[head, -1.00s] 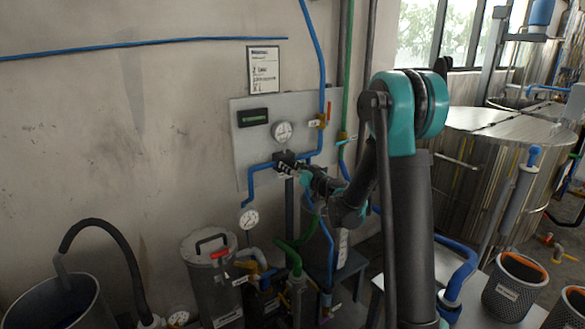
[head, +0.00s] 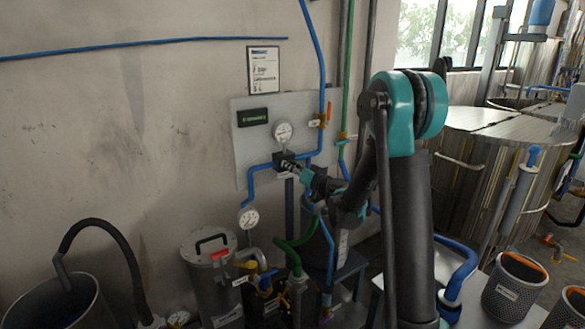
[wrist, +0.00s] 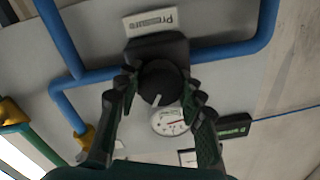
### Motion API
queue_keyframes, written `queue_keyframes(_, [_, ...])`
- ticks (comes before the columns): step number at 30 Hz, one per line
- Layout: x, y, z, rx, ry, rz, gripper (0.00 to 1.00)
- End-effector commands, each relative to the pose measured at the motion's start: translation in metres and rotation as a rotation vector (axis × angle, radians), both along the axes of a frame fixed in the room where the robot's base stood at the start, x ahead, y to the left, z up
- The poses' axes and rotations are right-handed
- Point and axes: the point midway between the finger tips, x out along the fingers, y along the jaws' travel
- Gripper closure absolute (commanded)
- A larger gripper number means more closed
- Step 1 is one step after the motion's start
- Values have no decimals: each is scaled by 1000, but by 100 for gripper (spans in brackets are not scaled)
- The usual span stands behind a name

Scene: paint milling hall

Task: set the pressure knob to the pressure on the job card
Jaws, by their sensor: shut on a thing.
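The black pressure knob (wrist: 160,80) sits on a dark regulator block (wrist: 158,46), with a white "Pressure" label (wrist: 150,21) beside it in the wrist view. A short white mark on the knob points toward the round gauge (wrist: 169,122). My gripper (wrist: 160,88) is shut on the knob, one finger at each side. In the head view my gripper (head: 293,167) is at the regulator on the grey panel (head: 244,173), and it hides most of the knob. The job card (head: 264,70) hangs above the panel; its writing is too small to read. The gauge (head: 283,132) needle is unclear.
A black display (head: 252,117) with green characters is on the panel. Blue pipes (head: 318,60) and a valve with an orange handle (head: 329,111) run close by. A lidded metal pot (head: 210,265) and hoses stand below. Bare wall is at the left.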

Motion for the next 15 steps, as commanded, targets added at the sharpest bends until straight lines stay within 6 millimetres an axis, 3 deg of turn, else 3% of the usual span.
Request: queue_keyframes(15, [1, -1, 0, 313, 227, -1, 91])
